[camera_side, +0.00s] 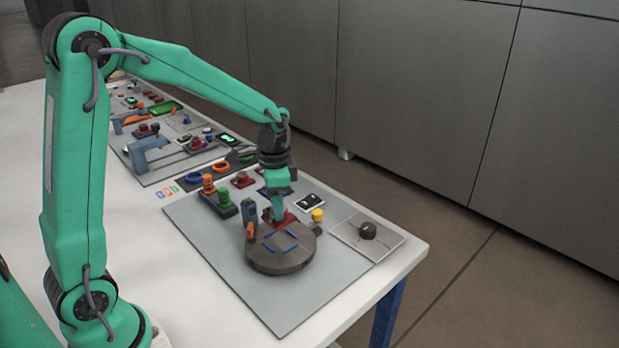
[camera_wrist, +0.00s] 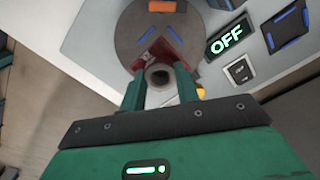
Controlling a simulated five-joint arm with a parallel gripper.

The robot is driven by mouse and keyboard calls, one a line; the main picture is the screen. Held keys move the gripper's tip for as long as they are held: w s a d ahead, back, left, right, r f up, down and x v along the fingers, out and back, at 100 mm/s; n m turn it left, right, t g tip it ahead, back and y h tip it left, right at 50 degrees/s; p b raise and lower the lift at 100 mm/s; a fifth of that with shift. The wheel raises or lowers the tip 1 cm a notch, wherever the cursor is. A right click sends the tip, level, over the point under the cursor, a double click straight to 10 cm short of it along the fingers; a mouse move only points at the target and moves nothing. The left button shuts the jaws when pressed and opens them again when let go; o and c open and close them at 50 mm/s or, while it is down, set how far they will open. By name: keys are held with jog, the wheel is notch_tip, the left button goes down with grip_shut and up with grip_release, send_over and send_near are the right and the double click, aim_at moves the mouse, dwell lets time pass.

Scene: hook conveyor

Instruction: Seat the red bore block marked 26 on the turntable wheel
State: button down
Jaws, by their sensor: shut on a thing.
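The turntable wheel (camera_side: 281,256) is a dark grey disc with blue marks on top, near the front of the grey board. My gripper (camera_side: 278,216) points down at the wheel's far edge and is shut on the red bore block (camera_side: 288,217). In the wrist view, the red block (camera_wrist: 172,52) shows between and beyond my fingertips (camera_wrist: 160,70), with a round grey bore part (camera_wrist: 158,77) facing the camera. It overlaps the edge of the wheel (camera_wrist: 125,35). I cannot tell whether it touches the wheel. The number 26 is not legible.
A blue-grey post (camera_side: 249,212) with an orange part stands at the wheel's left. A yellow knob (camera_side: 317,215) is at its right, and a black knob (camera_side: 367,230) sits on a plate further right. Green and orange pegs stand behind left.

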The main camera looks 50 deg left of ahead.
jog(key=shift+f, duration=2.65)
jog(key=shift+f, duration=0.65)
dwell(1.1)
dwell(0.5)
jog(key=c, duration=0.9)
grip_release()
jog(key=shift+c, duration=0.2)
jog(key=shift+o, duration=0.4)
jog(key=o, duration=0.3)
jog(key=shift+r, duration=0.15)
jog(key=shift+r, duration=3.4)
